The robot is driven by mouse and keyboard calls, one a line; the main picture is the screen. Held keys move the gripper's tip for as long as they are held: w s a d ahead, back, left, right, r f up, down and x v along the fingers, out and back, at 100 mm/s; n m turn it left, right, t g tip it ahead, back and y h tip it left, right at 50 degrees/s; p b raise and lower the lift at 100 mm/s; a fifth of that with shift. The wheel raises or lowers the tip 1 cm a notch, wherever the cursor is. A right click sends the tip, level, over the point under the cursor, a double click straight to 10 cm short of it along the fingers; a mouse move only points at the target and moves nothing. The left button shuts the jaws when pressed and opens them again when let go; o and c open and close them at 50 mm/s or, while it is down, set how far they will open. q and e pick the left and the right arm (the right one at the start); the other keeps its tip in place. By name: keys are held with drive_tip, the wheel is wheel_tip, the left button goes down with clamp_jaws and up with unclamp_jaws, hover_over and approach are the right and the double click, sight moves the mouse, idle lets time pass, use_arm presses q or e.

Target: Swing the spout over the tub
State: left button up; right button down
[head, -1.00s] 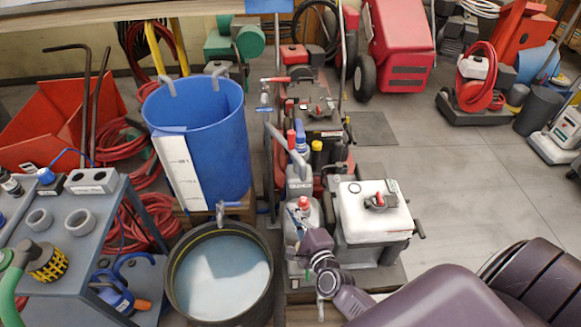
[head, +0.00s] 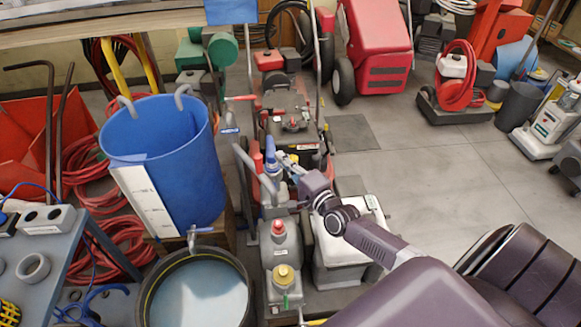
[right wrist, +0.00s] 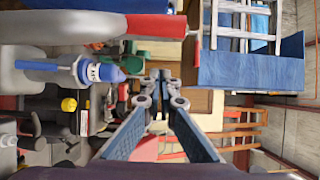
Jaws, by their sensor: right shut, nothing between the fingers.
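The dark-rimmed round tub (head: 243,283) of pale liquid stands at the bottom centre-left of the head view. A small metal tap spout (head: 192,236) sits at the foot of the blue barrel (head: 165,165), by the tub's back rim. My right gripper (head: 284,158) is shut and empty, up and to the right of the tub, above the grey jerry cans and beside a blue-tipped nozzle. I cannot tell if they touch. In the right wrist view the gripper (right wrist: 161,85) points past the blue-tipped nozzle (right wrist: 100,70) on the left. My left gripper is out of view.
Grey cans (head: 280,245) and a white-topped box (head: 345,243) stand below my right arm. Red-framed machines (head: 285,110) stand behind. A grey bench (head: 40,265) is at the left. Clear floor (head: 430,180) lies to the right.

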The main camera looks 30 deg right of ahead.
sight(252, 164)
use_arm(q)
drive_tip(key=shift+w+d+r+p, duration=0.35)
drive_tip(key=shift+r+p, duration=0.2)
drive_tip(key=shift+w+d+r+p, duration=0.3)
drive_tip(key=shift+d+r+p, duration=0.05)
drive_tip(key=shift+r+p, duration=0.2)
use_arm(e)
drive_tip(key=a, duration=0.2)
drive_tip(key=w+a, duration=0.1)
drive_tip(key=shift+w+a, duration=0.1)
drive_tip(key=shift+a, duration=0.3)
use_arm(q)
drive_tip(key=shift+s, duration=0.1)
